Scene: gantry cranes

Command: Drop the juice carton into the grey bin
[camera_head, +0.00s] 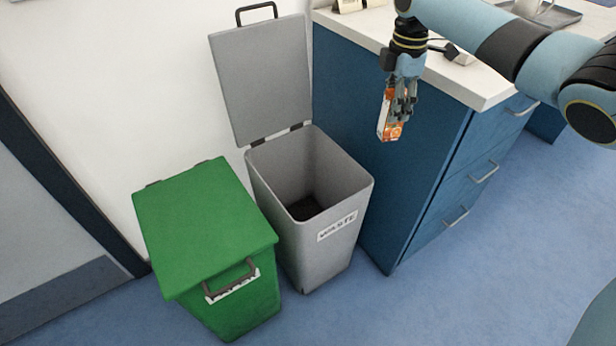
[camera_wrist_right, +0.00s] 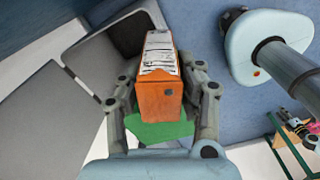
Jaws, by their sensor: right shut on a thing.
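The juice carton (camera_head: 388,122) is small, orange and white. My right gripper (camera_head: 404,104) is shut on it and holds it in the air in front of the blue cabinet, to the right of the grey bin. The carton (camera_wrist_right: 160,92) also shows between the fingers of my right gripper (camera_wrist_right: 163,105) in the right wrist view. The grey bin (camera_head: 330,236) stands on the floor with a WASTE label, and its lid (camera_head: 263,80) is swung up against the wall. The bin's inside looks empty apart from a dark bottom.
A green bin (camera_head: 205,225) with its lid closed stands left of the grey bin. A blue cabinet (camera_head: 410,190) with drawers and a white countertop (camera_head: 470,88) stands close on the right. Blue floor (camera_head: 480,290) is clear in front.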

